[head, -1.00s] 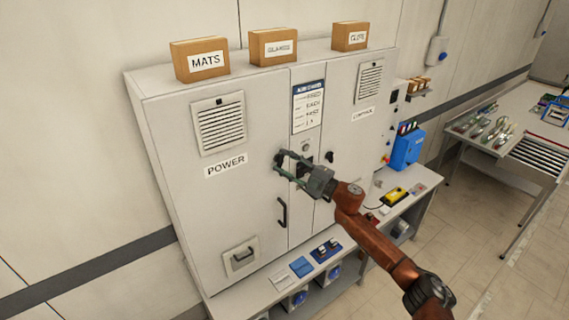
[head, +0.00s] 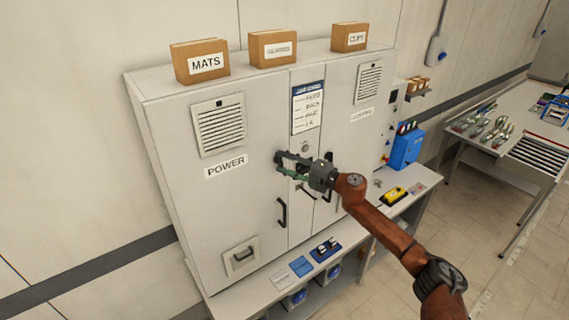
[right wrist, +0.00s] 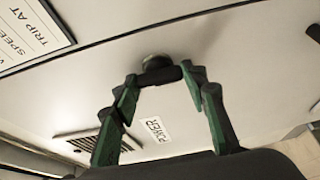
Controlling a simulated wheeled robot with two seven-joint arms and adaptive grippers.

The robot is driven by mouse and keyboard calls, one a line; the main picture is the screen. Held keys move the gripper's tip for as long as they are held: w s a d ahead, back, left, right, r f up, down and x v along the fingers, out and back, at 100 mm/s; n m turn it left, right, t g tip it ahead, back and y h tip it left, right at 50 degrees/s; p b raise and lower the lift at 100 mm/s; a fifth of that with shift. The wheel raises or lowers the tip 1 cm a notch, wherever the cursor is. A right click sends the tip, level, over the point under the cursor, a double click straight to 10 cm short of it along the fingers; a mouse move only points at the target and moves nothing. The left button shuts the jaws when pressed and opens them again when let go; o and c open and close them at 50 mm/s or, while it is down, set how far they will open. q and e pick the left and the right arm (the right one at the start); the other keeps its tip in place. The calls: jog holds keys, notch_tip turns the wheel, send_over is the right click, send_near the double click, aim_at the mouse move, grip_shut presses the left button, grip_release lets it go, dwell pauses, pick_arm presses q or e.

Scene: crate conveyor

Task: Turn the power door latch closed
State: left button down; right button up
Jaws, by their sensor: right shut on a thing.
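The POWER door (head: 185,195) is the left door of the grey cabinet and looks shut. Its dark latch (head: 279,157) is near the door's right edge, mostly hidden by my fingertips in the head view. My right gripper (head: 281,162) is shut on the latch. In the right wrist view, the latch (right wrist: 160,75) shows as a short dark bar on a round base, between the green-and-black fingertips of my right gripper (right wrist: 163,80). The POWER label (right wrist: 156,130) shows upside down beyond them. My left gripper is not in view.
A dark door handle (head: 282,213) stands out below the latch. Boxes, one marked MATS (head: 200,61), stand on the cabinet (head: 150,83). A shelf (head: 255,298) with small items runs below it, and a blue bin (head: 406,148) is at its right.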

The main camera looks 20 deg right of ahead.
jog(key=o, duration=1.2)
jog(key=shift+c, duration=0.2)
jog(key=shift+s+d, duration=0.15)
jog(key=shift+d, duration=0.05)
jog(key=v, duration=1.1)
jog(key=shift+s+d, duration=0.2)
jog(key=shift+f, duration=0.1)
